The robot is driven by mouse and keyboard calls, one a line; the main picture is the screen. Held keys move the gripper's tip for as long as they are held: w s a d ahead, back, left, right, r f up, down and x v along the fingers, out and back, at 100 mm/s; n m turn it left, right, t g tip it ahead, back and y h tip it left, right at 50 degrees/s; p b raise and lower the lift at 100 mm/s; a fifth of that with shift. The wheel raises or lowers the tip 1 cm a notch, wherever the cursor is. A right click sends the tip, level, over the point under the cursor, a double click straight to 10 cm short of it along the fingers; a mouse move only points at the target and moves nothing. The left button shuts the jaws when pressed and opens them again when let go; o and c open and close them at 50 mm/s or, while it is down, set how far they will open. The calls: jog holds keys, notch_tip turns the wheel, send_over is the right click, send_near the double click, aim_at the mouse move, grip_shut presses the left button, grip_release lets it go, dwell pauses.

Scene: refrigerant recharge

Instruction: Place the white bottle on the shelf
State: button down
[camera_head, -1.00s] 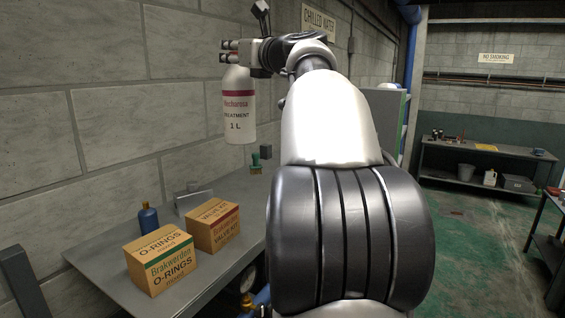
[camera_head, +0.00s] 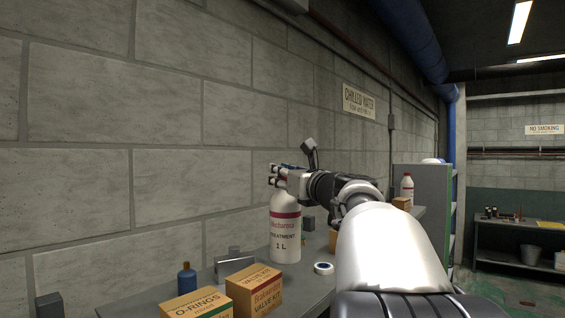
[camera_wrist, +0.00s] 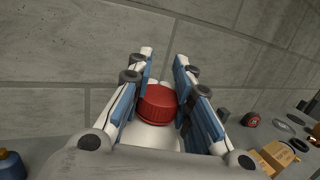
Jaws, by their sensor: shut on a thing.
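The white bottle (camera_head: 285,232), labelled "TREATMENT 1 L" with a dark red band, hangs upright below my gripper (camera_head: 276,176). In the wrist view, my gripper (camera_wrist: 162,82) is shut around the bottle's neck, with its red cap (camera_wrist: 157,103) between the fingers. In the head view the bottle shows over a grey metal shelf or bench (camera_head: 305,290) along the block wall. I cannot tell whether its base touches that surface.
An O-rings box (camera_head: 200,304), a valve kit box (camera_head: 254,290), a blue bottle (camera_head: 187,279) and a tape roll (camera_head: 323,268) stand near the held bottle. A second white bottle (camera_head: 407,188) and a grey cabinet (camera_head: 435,185) are farther right.

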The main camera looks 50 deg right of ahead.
aim_at(282, 199)
jog(key=shift+f+b, duration=0.9)
jog(key=shift+f, duration=2)
jog(key=shift+a, duration=0.1)
jog(key=c, duration=1.9)
grip_release()
jog(key=shift+f, duration=0.25)
jog(key=o, duration=0.7)
jog(key=shift+r, duration=0.1)
